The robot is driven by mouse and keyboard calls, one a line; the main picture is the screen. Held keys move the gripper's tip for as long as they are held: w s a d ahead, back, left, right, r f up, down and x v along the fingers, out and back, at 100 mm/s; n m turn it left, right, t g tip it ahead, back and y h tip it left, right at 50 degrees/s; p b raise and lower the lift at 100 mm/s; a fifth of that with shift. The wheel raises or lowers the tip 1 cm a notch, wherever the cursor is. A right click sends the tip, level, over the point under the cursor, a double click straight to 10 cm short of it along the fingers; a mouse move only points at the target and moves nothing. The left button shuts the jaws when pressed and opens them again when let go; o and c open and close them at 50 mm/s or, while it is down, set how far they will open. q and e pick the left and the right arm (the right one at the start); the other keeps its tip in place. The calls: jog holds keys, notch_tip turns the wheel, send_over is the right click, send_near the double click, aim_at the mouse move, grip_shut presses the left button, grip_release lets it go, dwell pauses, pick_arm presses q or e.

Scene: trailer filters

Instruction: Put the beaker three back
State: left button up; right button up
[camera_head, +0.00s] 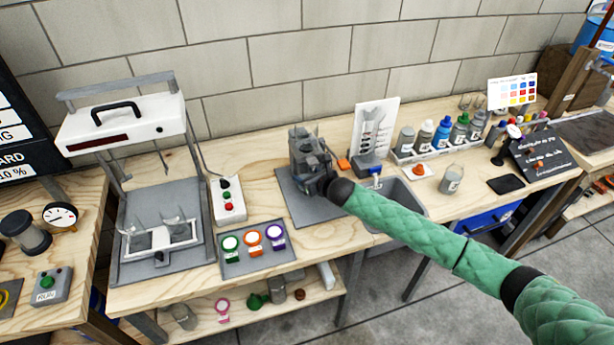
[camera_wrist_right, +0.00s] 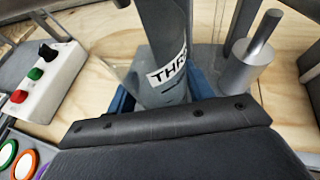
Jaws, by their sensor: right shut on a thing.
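Beaker three (camera_wrist_right: 168,78), a clear glass with a white label reading "THR", stands between the blue fingers of my right gripper (camera_wrist_right: 165,100) in the right wrist view. The gripper is shut on it. In the head view my right gripper (camera_head: 314,165) is over the grey mat (camera_head: 290,200) in the middle of the bench. The gripper and wrist mostly hide the beaker there. I cannot tell whether its base touches the mat. My left gripper is not in view.
A white control box (camera_head: 228,200) with coloured buttons is left of the mat. A framed press-like device (camera_head: 122,130) stands further left. A sink (camera_head: 402,200), another beaker (camera_head: 452,179) and a bottle rack (camera_head: 440,145) are to the right. A metal post (camera_wrist_right: 255,55) stands close by the gripper.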

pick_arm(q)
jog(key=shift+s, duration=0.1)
pick_arm(e)
jog(key=shift+s, duration=0.1)
jog(key=o, duration=1.2)
jog(key=shift+f, duration=0.15)
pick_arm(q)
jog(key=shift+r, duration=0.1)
pick_arm(e)
jog(key=shift+r, duration=0.2)
jog(key=shift+s+d, duration=0.15)
jog(key=shift+s+d+r+b, duration=0.15)
jog(key=shift+s+d+b, duration=0.1)
jog(key=shift+b, duration=0.05)
jog(key=shift+s+d+r, duration=0.2)
jog(key=shift+s+d, duration=0.1)
jog(key=shift+s, duration=0.15)
pick_arm(q)
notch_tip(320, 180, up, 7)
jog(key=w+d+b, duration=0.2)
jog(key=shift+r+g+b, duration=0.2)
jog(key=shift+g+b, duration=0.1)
jog(key=shift+b, duration=0.1)
pick_arm(e)
jog(key=v, duration=0.9)
jog(key=shift+s+r, duration=0.2)
jog(key=shift+s, duration=0.05)
